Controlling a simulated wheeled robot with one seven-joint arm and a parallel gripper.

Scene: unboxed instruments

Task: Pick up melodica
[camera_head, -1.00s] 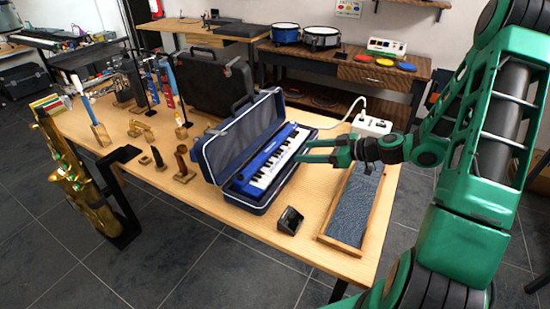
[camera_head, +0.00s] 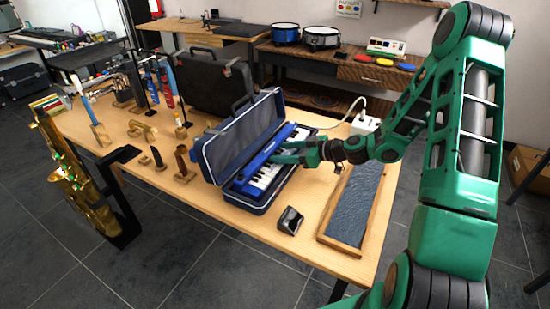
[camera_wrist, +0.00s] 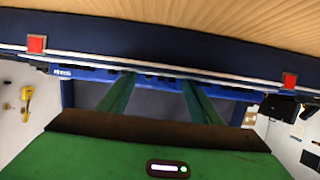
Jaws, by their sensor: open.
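The melodica (camera_head: 262,180) is blue with white and black keys. It lies in an open dark blue case (camera_head: 237,196) on the wooden table, with the lid raised at its left. My gripper (camera_head: 285,152) is open and reaches in from the right, its fingers over the case and covering part of the keys. In the wrist view my two green fingers (camera_wrist: 156,92) are apart and point at the blue melodica edge (camera_wrist: 160,80), beside the case rim (camera_wrist: 160,50) with its red latches. Whether the fingers touch the melodica cannot be told.
A long dark-topped wooden tray (camera_head: 352,205) lies right of the case. A small black box (camera_head: 290,220) sits in front. A black hard case (camera_head: 212,82) stands behind, and a white power adapter (camera_head: 364,124) is at the back right. Small wooden and brass items (camera_head: 155,158) stand to the left.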

